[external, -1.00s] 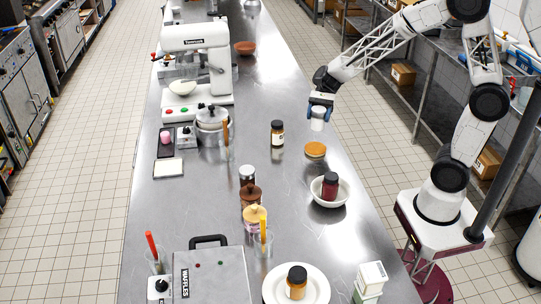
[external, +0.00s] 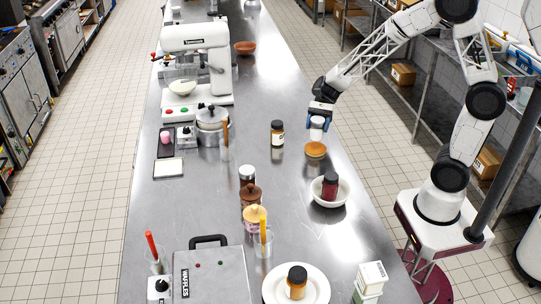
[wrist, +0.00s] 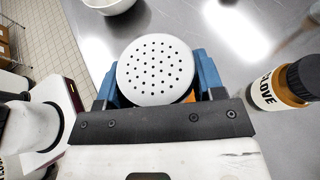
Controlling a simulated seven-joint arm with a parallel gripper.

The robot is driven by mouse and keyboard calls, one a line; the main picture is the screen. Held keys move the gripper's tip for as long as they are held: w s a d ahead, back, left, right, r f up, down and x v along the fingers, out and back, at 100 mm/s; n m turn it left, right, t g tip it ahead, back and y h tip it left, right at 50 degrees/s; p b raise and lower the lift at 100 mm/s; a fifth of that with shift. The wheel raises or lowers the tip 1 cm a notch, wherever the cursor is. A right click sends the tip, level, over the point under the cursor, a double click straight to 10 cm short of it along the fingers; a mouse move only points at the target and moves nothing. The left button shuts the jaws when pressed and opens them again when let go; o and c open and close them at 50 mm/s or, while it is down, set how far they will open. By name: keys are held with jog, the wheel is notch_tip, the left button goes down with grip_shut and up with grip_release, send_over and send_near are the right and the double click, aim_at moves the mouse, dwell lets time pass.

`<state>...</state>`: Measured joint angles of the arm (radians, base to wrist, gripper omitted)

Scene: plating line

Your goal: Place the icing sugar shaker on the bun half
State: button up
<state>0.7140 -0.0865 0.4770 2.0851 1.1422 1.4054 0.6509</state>
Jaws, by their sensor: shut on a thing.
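The icing sugar shaker (external: 317,133) is white with a perforated round lid, which faces the camera in the wrist view (wrist: 155,70). My gripper (external: 318,122) is shut on it, with a blue finger on each side. The shaker is upright, directly over the bun half (external: 315,150), a round orange-brown piece on the steel counter. Its base is at or just above the bun's top; I cannot tell whether they touch. In the wrist view the shaker hides nearly all of the bun.
A dark-capped clove jar (external: 277,132) stands left of the bun; its label shows in the wrist view (wrist: 265,90). A white bowl (external: 322,201) holding a dark red jar (external: 330,184) is nearer the camera. The counter (external: 290,85) behind the bun is clear.

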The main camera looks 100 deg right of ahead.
aim_at(317, 132)
jog(key=shift+f, duration=1.7)
jog(key=shift+f, duration=0.1)
jog(key=o, duration=1)
jog(key=shift+v, duration=6.05)
jog(key=shift+a, duration=0.15)
